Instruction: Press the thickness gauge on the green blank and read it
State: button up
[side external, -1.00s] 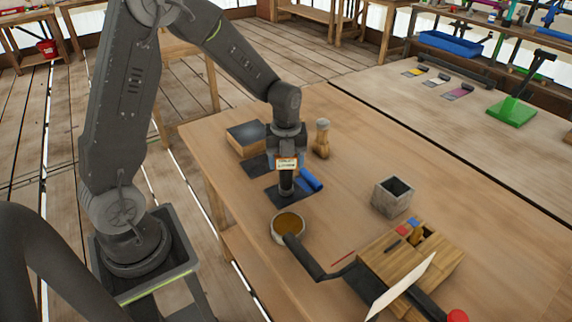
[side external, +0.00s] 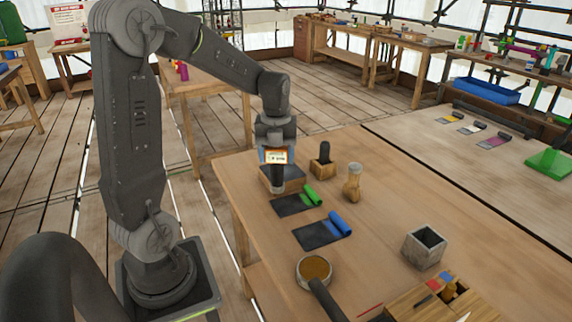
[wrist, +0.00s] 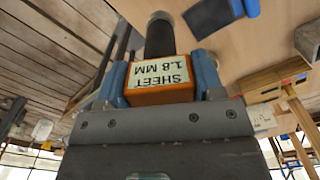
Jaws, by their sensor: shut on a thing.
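My gripper (side external: 276,153) is shut on the thickness gauge, an orange-bodied tool (wrist: 162,84) with a pale label and a dark cylindrical foot. In the wrist view the label appears upside down and reads "SHEET 1.8 MM". The green blank (side external: 290,206) is a dark flat sheet with a green roll at its right end. The blue blank (side external: 318,236) lies nearer, with a blue roll. The gauge stands upright; its foot shows just beyond the green blank's far left edge, in front of a dark-topped wooden block (side external: 293,183). I cannot tell whether the foot touches anything.
A small wooden holder with a dark handle (side external: 323,163) and a tan, bottle-like wooden piece (side external: 352,184) stand right of the block. A round amber pan (side external: 315,270), a grey open box (side external: 425,246) and a wooden organiser (side external: 440,300) lie nearer.

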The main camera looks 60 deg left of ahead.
jog(key=w+a+f+n, duration=0.1)
jog(key=w+a+f, duration=0.3)
jog(key=f, duration=0.3)
jog(key=shift+w+a+f, duration=0.2)
jog(key=shift+w+f, duration=0.15)
jog(key=shift+w, duration=0.4)
jog(key=shift+f, duration=0.1)
jog(key=shift+f, duration=1.1)
jog(key=shift+f, duration=0.4)
dwell(0.9)
notch_tip(320, 180, up, 5)
jog(key=shift+r, duration=0.1)
dwell(0.6)
